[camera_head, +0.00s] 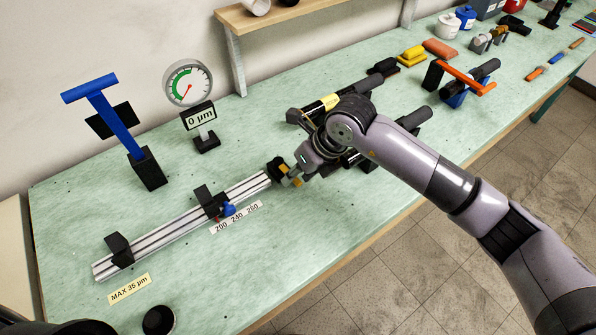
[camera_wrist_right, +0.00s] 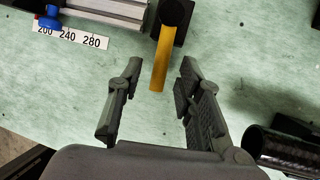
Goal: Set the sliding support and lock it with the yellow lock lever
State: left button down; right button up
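The sliding support (camera_head: 207,200) is a black block with a blue knob (camera_head: 229,209); it sits mid-rail on the aluminium rail (camera_head: 165,232), by the 200 mark of the scale label. The knob also shows in the right wrist view (camera_wrist_right: 48,19). The yellow lock lever (camera_wrist_right: 166,62) points out from a black block (camera_wrist_right: 181,28) at the rail's right end; the head view shows it partly hidden. My right gripper (camera_wrist_right: 161,72) is open, with the lever's free end between its fingers and a gap on both sides. My left gripper does not show.
Another black support (camera_head: 119,250) stands near the rail's left end. Behind the rail are a dial gauge (camera_head: 188,84) reading 0 µm and a blue-handled post (camera_head: 120,120). A dark tube (camera_wrist_right: 280,150) lies right of my right gripper.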

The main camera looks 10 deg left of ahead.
jog(key=v, duration=1.2)
jog(key=shift+a, duration=0.1)
